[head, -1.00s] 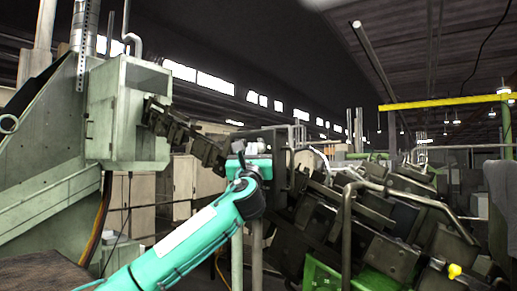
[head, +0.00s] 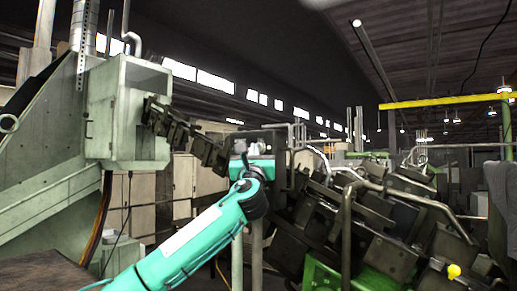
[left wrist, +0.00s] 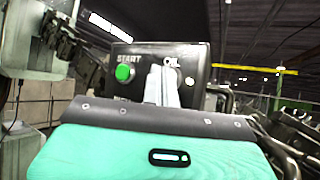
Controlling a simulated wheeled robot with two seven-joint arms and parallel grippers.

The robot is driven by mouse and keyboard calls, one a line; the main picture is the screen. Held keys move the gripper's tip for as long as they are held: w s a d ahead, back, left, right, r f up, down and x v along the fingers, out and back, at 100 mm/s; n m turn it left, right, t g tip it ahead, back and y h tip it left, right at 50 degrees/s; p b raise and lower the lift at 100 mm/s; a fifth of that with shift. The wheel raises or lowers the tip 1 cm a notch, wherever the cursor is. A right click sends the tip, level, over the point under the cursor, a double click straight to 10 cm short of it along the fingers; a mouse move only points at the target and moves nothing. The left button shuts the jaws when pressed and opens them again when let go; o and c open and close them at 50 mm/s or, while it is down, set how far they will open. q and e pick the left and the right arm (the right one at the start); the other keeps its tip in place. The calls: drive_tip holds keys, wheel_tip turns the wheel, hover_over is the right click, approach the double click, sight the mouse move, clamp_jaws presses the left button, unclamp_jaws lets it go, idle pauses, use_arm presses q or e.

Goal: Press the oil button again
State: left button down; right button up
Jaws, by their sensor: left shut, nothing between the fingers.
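The black control panel (left wrist: 200,58) fills the middle of the left wrist view. It carries a green START button (left wrist: 124,73) on the left and the OIL label (left wrist: 171,62) on the right. My left gripper (left wrist: 163,76) is shut and empty, its pale fingers pointing at the panel just under the OIL label. The fingers hide most of the oil button's place, so I cannot tell whether they touch it. In the head view the teal left arm reaches up to the dark panel box (head: 268,138). My right gripper is not in view.
A pale green machine cabinet (head: 127,112) stands to the left. Dark machinery with bent metal pipes (head: 400,195) crowds the right, close to the panel. A yellow knob (head: 454,271) shows at the lower right.

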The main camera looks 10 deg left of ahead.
use_arm(q)
drive_tip(key=shift+w+d, duration=0.1)
drive_tip(key=shift+w, duration=0.1)
drive_tip(key=shift+s, duration=0.2)
idle(0.4)
drive_tip(key=shift+s+a, duration=0.35)
drive_tip(key=shift+s, duration=0.25)
drive_tip(key=s, duration=0.1)
drive_tip(key=s+a+b, duration=0.1)
drive_tip(key=s, duration=0.1)
drive_tip(key=s+b, duration=0.1)
drive_tip(key=shift+s+a, duration=0.3)
drive_tip(key=shift+s, duration=0.05)
drive_tip(key=shift+f, duration=0.15)
idle(0.6)
